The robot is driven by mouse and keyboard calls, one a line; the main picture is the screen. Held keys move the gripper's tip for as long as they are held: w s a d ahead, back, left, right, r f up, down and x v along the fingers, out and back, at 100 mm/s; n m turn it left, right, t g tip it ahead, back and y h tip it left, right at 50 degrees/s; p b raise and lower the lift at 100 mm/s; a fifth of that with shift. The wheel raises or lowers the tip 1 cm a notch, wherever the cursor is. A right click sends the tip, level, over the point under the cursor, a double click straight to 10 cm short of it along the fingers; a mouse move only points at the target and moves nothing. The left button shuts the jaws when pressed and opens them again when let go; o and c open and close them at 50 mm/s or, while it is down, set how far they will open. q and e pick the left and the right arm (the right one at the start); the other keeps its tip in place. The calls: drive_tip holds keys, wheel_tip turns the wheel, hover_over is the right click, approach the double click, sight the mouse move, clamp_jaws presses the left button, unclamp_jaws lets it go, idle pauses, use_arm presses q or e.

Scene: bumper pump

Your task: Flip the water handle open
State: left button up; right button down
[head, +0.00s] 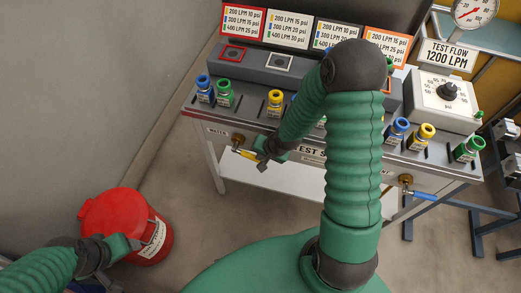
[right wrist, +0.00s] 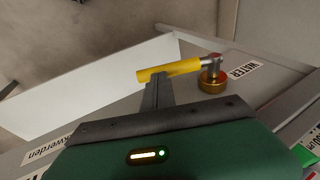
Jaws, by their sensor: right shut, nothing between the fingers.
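The yellow water handle (head: 247,154) sits on a brass valve at the left of the bench front, beside the WATER label. In the right wrist view the yellow handle (right wrist: 170,70) points left from the brass valve (right wrist: 212,82), next to the WATER label (right wrist: 244,71). My right gripper (head: 262,164) is shut with nothing between its fingers. Its fingertips (right wrist: 158,78) are at the handle's free end and overlap its edge; I cannot tell if they touch. My left gripper (head: 132,243) is low at left, over the red bin's side; its jaws are unclear.
A red bin (head: 112,215) stands on the floor at left. The bench (head: 205,118) carries several coloured couplings. A blue handle (head: 424,197) is on a second valve at right. My right arm hides the bench's middle. The floor between bin and bench is clear.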

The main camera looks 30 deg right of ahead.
wheel_tip(320, 180, down, 3)
drive_tip(key=shift+d+r+t+y+p, duration=0.15)
drive_tip(key=shift+t+y+p, duration=0.2)
drive_tip(key=shift+t+y, duration=0.65)
drive_tip(key=f, duration=0.1)
drive_tip(key=f+t+y+b, duration=0.1)
drive_tip(key=t, duration=0.1)
drive_tip(key=shift+w+a+f+m+b, duration=0.3)
drive_tip(key=shift+f+m+b, duration=0.05)
drive_tip(key=shift+f+m, duration=0.05)
drive_tip(key=w+a+f+t+y+b, duration=0.3)
drive_tip(key=t+b, duration=0.3)
drive_tip(key=b, duration=0.6)
drive_tip(key=shift+w+a+f+m+y, duration=0.15)
drive_tip(key=shift+w+f+m+y, duration=0.3)
drive_tip(key=shift+f+y, duration=0.35)
